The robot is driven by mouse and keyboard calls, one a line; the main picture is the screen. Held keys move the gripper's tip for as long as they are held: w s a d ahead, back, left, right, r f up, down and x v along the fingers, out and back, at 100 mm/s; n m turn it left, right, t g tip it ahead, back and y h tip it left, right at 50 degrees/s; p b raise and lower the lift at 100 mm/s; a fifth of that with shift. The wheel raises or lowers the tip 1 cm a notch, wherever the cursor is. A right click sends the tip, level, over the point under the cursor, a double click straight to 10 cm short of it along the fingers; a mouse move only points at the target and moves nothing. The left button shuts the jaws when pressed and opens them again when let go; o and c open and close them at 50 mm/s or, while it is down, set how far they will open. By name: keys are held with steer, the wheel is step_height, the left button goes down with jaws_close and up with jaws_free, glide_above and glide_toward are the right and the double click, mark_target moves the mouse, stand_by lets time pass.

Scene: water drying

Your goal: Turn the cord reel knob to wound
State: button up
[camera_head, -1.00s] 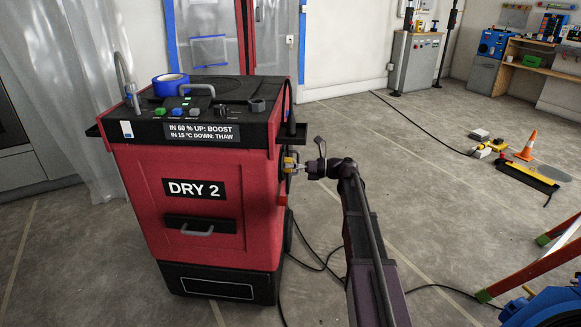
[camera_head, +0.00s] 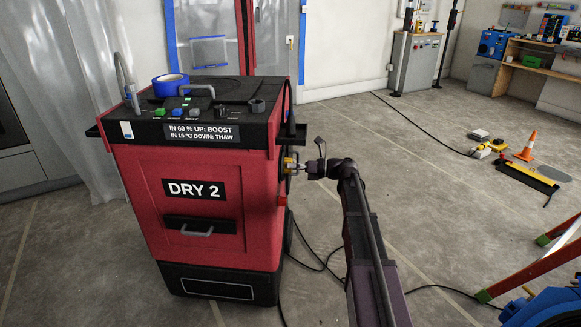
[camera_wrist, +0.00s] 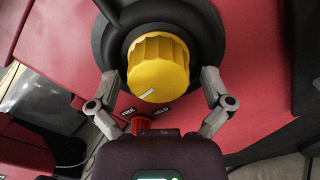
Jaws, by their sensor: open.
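The yellow fluted cord reel knob (camera_wrist: 158,65) sits in a black round housing (camera_wrist: 207,30) on the side of the red dryer marked DRY 2 (camera_head: 245,195). A white pointer line on the knob points down and to the left in the wrist view. My gripper (camera_wrist: 160,85) is open, with one finger on each side of the knob's lower half. In the head view my gripper (camera_head: 293,166) is at the dryer's right side, and the knob is mostly hidden there.
A cable (camera_head: 310,262) lies on the floor beside the dryer. A ladder (camera_head: 535,265) stands at the right. The floor between them is largely clear.

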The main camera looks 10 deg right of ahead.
steer(key=v, duration=1.2)
steer(key=shift+a, duration=0.1)
stand_by(0.4)
